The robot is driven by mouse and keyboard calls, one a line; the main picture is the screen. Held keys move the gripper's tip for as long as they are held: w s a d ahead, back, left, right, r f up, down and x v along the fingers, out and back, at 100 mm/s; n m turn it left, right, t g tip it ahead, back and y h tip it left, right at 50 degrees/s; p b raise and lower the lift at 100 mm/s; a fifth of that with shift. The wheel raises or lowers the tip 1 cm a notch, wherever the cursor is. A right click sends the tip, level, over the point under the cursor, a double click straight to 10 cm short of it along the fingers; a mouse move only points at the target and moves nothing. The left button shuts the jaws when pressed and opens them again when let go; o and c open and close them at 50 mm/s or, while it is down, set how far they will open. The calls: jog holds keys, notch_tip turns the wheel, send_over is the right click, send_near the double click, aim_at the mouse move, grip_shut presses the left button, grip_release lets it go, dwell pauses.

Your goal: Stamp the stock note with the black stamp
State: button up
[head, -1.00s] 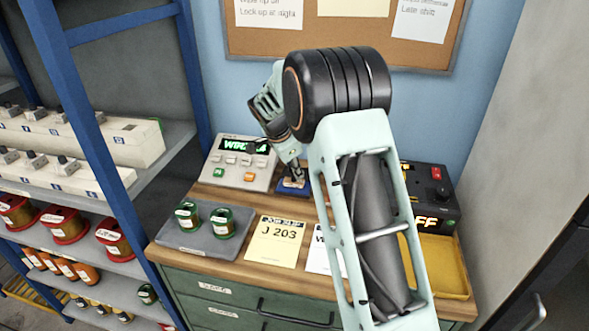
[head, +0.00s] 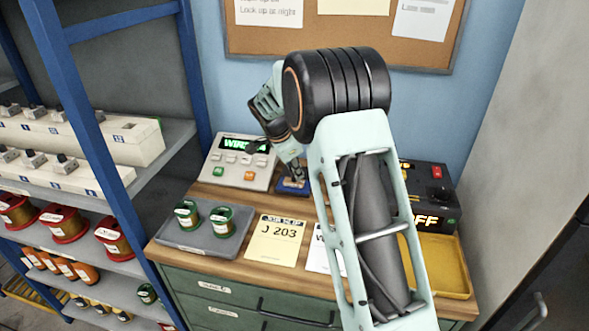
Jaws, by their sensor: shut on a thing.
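My gripper (head: 296,174) points down at the back of the wooden bench, right of the grey console. It is shut on a small dark thing, apparently the black stamp, mostly hidden by the fingers. This is right at a small blue pad or block (head: 287,189); I cannot tell whether they touch. A white paper (head: 322,258) lies at the bench's front, partly hidden behind my arm; only a first letter like W shows, so I cannot confirm that it is the stock note. A yellow job slip (head: 277,243) reading J 203 lies beside it on the left.
A grey tray (head: 197,244) with two green spools stands at the left. The grey console (head: 239,163) with a lit display is behind. A black box (head: 432,188) reading OFF and a yellow tray (head: 446,263) are at the right. A blue-framed shelf (head: 150,200) bounds the left.

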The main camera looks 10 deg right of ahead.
jog(key=shift+r+p, duration=1.5)
jog(key=shift+r, duration=2)
jog(key=shift+s, duration=0.1)
